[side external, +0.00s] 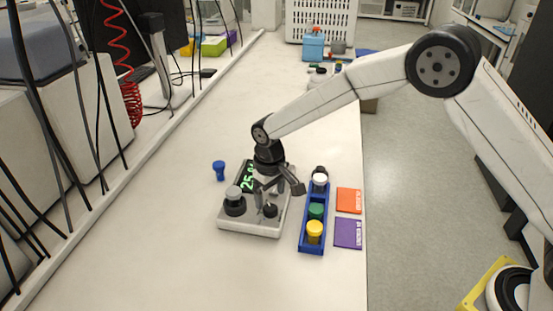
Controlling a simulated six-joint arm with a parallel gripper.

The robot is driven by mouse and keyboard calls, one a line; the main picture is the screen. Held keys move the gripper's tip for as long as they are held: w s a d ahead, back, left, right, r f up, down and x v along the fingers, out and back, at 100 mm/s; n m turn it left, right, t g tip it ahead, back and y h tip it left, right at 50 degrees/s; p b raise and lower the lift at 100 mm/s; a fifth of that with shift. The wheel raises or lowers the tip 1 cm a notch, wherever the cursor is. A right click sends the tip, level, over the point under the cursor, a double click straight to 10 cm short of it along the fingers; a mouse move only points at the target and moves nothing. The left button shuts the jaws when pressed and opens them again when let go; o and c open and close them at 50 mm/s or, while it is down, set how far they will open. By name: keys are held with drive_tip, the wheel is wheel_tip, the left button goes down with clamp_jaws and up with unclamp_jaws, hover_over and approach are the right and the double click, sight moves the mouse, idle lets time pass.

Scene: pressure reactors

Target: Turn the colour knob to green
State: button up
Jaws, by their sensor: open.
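A pale device (250,227) with a dark display (248,178) showing green digits stands on the bench. A small black knob (270,211) sits at its front right. I cannot tell which is the colour knob, and no colour setting is readable. My gripper (272,198) is open, pointing down over the right part of the device, close to the black knob. Whether it touches the knob is unclear. The gripper hides part of the display.
A blue rack (312,248) with white-, green- and yellow-topped vials stands right of the device. Orange (349,201) and purple (348,233) squares lie near the bench's right edge. A blue piece (219,170) stands behind left. The bench in front is clear.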

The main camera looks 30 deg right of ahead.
sight(271, 207)
drive_tip(key=shift+f, duration=2.25)
drive_tip(key=shift+c, duration=0.3)
clamp_jaws()
drive_tip(key=shift+n, duration=0.4)
drive_tip(key=n, duration=1.1)
